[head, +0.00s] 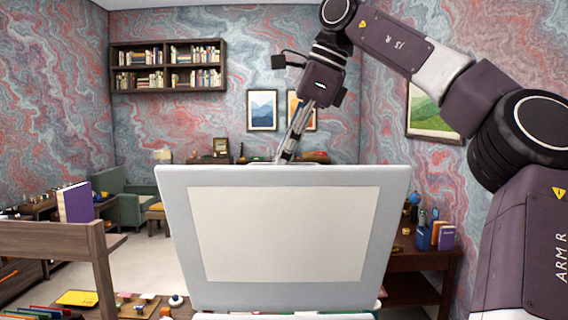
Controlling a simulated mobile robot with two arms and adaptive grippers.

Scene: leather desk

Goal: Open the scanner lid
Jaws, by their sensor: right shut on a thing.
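The scanner lid (284,235) stands raised and close to upright in the middle of the head view. It is a light grey panel with a paler inner face turned toward me. Only a thin strip of the scanner body (284,316) shows at the bottom edge. My right gripper (287,158) comes down from above, behind the lid's top edge. It is shut on the lid at that edge, near its middle; the fingertips are partly hidden by the lid. My left gripper is not in view.
The lid hides most of the desk behind it. Small items and a yellow book (77,298) lie at the lower left, near a wooden shelf (60,228) with a purple book (75,203). Blue and purple books (434,236) stand on a dark side desk at right.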

